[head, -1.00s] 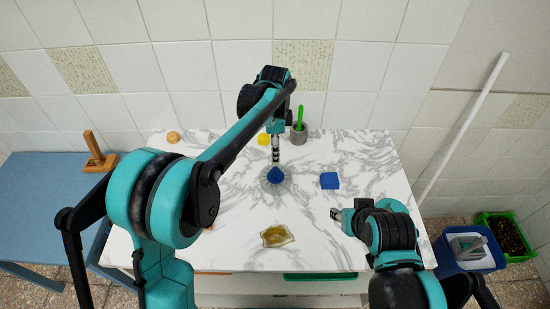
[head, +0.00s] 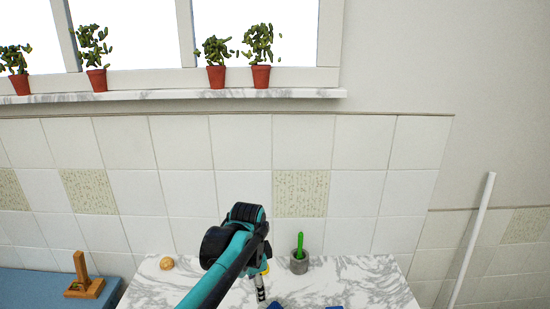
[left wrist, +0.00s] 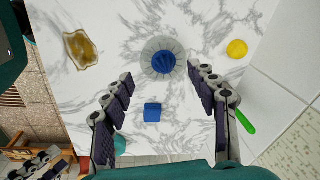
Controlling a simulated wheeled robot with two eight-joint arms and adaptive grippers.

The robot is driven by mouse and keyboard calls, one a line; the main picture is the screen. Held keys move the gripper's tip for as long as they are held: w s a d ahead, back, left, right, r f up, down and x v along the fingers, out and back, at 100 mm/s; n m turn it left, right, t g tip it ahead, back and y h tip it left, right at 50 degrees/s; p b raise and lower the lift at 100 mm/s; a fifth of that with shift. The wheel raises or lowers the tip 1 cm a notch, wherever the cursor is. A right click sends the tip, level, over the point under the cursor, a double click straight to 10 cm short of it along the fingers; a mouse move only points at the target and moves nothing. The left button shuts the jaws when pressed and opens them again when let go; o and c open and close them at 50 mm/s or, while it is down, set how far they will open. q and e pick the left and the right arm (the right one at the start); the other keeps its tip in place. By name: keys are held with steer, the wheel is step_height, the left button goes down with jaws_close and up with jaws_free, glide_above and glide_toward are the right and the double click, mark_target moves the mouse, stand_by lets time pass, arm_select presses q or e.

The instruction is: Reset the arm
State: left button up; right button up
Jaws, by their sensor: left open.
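My left arm enters the head view from below, and my left gripper (head: 261,292) hangs over the marble counter near the bottom edge. In the left wrist view its two fingers (left wrist: 163,98) are spread wide with nothing between them. Beyond the fingertips a clear round bowl (left wrist: 146,68) stands on the counter with a blue object (left wrist: 163,62) in it. A blue block (left wrist: 152,112) lies on the counter between the fingers in the picture, apart from them.
An amber dish (left wrist: 82,50) and a yellow round thing (left wrist: 237,49) lie on the counter. A grey pot with a green handle (head: 299,260) and a tan ball (head: 166,263) stand near the wall. A wooden stand (head: 84,281) is on the blue table. Potted plants line the window sill (head: 170,94).

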arm_select(q)
steer(key=s+a+f+n+t+b, duration=0.1)
steer(key=s+a+f+n+t, duration=0.1)
steer(key=s+a+n, duration=0.4)
steer(key=s+a+f+n+t+b, duration=0.2)
steer(key=s+a+n, duration=0.4)
steer(key=s, duration=0.7)
step_height(320, 180, down, 2)
steer(key=shift+s+a+f+n+t, duration=0.1)
steer(key=shift+s+a+n+t, duration=0.25)
steer(key=shift+n+t, duration=0.5)
